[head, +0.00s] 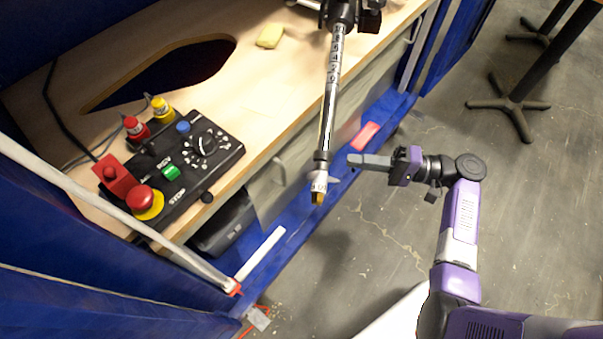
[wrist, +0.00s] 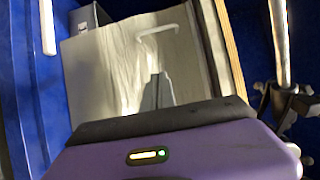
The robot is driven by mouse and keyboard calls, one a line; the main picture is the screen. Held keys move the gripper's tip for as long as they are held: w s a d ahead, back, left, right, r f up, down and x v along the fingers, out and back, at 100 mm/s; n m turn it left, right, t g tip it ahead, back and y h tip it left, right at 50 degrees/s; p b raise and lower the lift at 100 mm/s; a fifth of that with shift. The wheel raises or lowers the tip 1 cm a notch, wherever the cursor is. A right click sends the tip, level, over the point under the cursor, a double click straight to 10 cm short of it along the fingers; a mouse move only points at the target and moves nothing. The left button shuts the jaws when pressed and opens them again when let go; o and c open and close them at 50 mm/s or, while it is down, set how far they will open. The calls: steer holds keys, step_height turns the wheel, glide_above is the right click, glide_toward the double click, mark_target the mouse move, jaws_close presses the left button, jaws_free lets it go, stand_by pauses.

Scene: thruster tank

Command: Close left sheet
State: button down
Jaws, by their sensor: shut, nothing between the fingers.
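The left sheet (head: 266,197) is a greyish panel below the front edge of the bench. A dark opening shows to its left. Its pale handle (head: 280,167) is near its upper part. The sheet (wrist: 105,65) and its curved handle (wrist: 157,31) also show in the wrist view, in front of my fingers. My gripper (head: 352,160) is shut and empty, to the right of the left sheet's handle and apart from it, fingers pointing left at the bench. In the wrist view my gripper (wrist: 157,85) shows its closed fingers below the handle in the picture.
The bench (head: 262,105) carries a control box (head: 185,160) with buttons. A hanging rod (head: 330,95) comes down between my gripper and the left sheet in the head view. A dark device (head: 222,228) lies under the bench. Open floor (head: 375,245) is at the right.

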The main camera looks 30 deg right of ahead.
steer(key=w+a+g+y+b, duration=0.1)
steer(key=w+a+b, duration=0.2)
steer(key=a, duration=1)
steer(key=shift+w+r+n, duration=0.15)
steer(key=shift+w+n, duration=0.25)
steer(key=shift+w, duration=0.4)
steer(key=s+a+p, duration=0.2)
steer(key=s+a, duration=0.1)
steer(key=a, duration=0.6)
steer(key=s+a+p, duration=0.3)
steer(key=a, duration=0.6)
steer(key=shift+a, duration=0.3)
